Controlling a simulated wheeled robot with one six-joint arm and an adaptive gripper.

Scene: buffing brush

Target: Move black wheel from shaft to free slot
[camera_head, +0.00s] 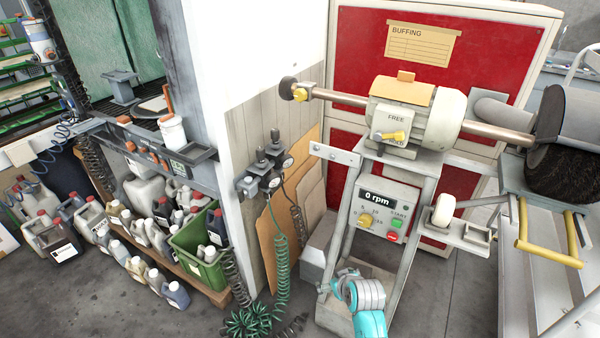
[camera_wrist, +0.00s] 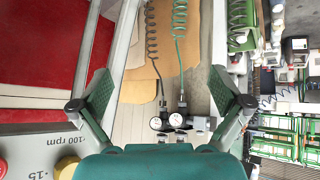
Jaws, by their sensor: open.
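A dark round wheel (camera_head: 288,88) sits on the left end of the buffing machine's shaft (camera_head: 340,97), beside a yellow nut. A large black bristly brush wheel (camera_head: 562,168) is on the right end. A holder (camera_head: 472,235) on the right of the stand carries a white wheel (camera_head: 441,211), with an empty place beside it. A plate with holes (camera_head: 335,153) sticks out to the left. My gripper (camera_wrist: 160,82) is open and empty in the wrist view, away from the wheels. The wheels are not clearly visible in that view.
The control box (camera_head: 387,211) reads 0 rpm. The motor (camera_head: 415,115) stands before a red cabinet (camera_head: 484,55). Coiled hoses (camera_head: 279,256) hang at the wall. A green crate (camera_head: 203,255) and several bottles stand at left. Grey floor (camera_head: 70,295) is open at the front left.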

